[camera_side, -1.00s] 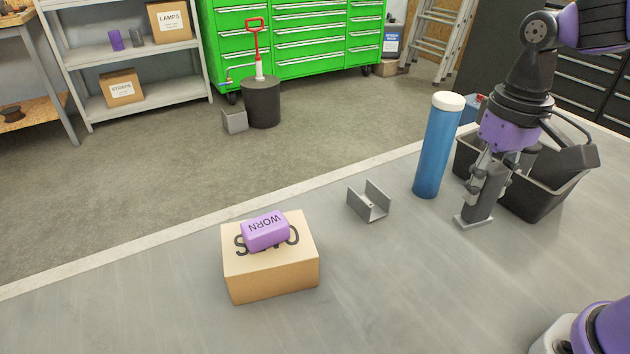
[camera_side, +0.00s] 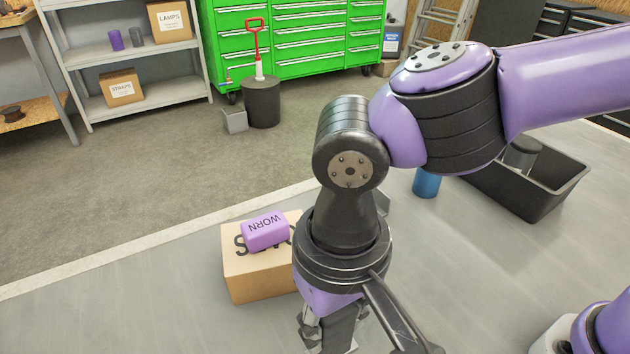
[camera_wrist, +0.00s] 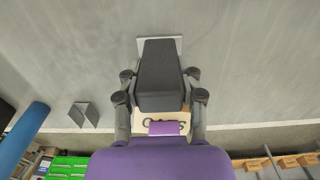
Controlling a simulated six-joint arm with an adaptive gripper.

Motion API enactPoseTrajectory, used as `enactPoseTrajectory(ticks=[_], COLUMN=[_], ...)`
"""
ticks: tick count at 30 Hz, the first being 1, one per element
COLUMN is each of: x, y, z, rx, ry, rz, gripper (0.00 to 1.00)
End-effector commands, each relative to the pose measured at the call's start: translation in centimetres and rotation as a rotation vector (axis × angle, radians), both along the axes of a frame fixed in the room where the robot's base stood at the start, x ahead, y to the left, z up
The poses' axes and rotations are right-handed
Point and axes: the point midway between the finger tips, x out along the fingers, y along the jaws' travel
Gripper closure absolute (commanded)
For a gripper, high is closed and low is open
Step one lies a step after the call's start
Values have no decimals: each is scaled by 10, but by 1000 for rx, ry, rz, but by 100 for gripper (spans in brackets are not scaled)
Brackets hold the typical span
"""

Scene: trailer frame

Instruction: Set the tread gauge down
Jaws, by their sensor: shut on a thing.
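The tread gauge (camera_wrist: 160,65), a dark grey block with a light grey flat plate at its end, is between the fingers of my gripper (camera_wrist: 159,86) in the wrist view. My gripper is shut on it. In the side view my gripper is at the bottom edge, in front of and right of the cardboard box (camera_side: 252,281). My wrist and the picture edge hide most of the gauge there. I cannot tell whether its plate touches the bench.
A purple block marked WORN (camera_side: 265,232) lies on the box. A blue cylinder (camera_side: 426,183) and a black bin (camera_side: 540,185) stand right, partly behind my arm. A grey U-shaped bracket (camera_wrist: 84,114) shows in the wrist view. The bench right of my gripper looks clear.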

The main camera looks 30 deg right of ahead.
Motion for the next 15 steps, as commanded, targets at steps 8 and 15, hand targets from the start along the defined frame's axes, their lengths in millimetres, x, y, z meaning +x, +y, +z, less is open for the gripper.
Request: enactPoseTrajectory(ticks=[8,15], x=[0,0], y=[-1,-1], z=[-41,-62], rx=[-4,0], ry=[3,0], rz=[0,0], gripper=[100,100])
